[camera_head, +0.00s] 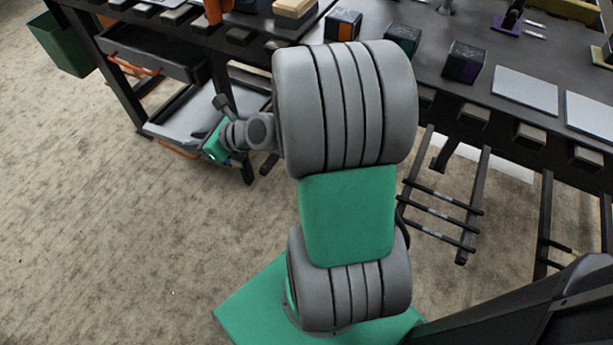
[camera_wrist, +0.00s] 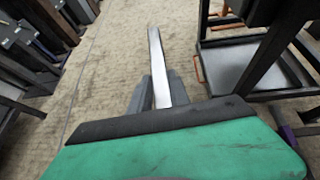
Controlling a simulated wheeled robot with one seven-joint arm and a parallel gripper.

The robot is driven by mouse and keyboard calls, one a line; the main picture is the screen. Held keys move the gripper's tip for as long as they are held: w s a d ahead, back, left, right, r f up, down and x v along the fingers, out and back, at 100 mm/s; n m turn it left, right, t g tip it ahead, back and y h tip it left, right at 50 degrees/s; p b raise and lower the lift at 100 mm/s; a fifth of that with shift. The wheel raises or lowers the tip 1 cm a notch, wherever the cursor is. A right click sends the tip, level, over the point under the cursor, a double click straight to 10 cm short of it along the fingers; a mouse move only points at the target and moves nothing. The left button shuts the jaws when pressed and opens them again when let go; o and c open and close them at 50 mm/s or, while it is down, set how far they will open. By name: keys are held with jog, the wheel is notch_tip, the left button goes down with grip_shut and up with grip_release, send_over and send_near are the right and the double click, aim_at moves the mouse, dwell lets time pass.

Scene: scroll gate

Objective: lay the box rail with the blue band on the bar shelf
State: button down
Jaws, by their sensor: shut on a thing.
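My gripper (camera_wrist: 160,88) shows in the wrist view with its two grey fingers on either side of a long pale silver rail (camera_wrist: 155,50). It is shut on this rail, which sticks out away from the palm over the carpet. I see no blue band on the part that shows. In the head view my green wrist (camera_head: 215,143) is at the left, by the grey trays, and the rail is hidden. A low frame of dark bars with pale bands (camera_head: 440,212) stands under the bench at the right; I cannot tell whether it is the bar shelf.
A long dark bench (camera_head: 440,70) crosses the top, with small boxes (camera_head: 464,62) and pale plates (camera_head: 525,90) on it. Grey trays (camera_head: 180,118) hang below its left part. A green bin (camera_head: 62,45) is at far left. The carpet at left is clear.

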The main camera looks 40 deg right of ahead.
jog(key=d+f+b, duration=0.4)
jog(key=f, duration=0.7)
jog(key=w+d+f+m+h, duration=0.1)
jog(key=w+d+f, duration=0.2)
jog(key=d+f, duration=0.8)
jog(key=s+d+f+b, duration=0.9)
jog(key=d+f+b, duration=0.1)
jog(key=d, duration=0.2)
jog(key=shift+s+f+t, duration=0.3)
jog(key=shift+s+f, duration=0.05)
jog(key=c, duration=1.5)
grip_release()
jog(key=shift+f, duration=0.15)
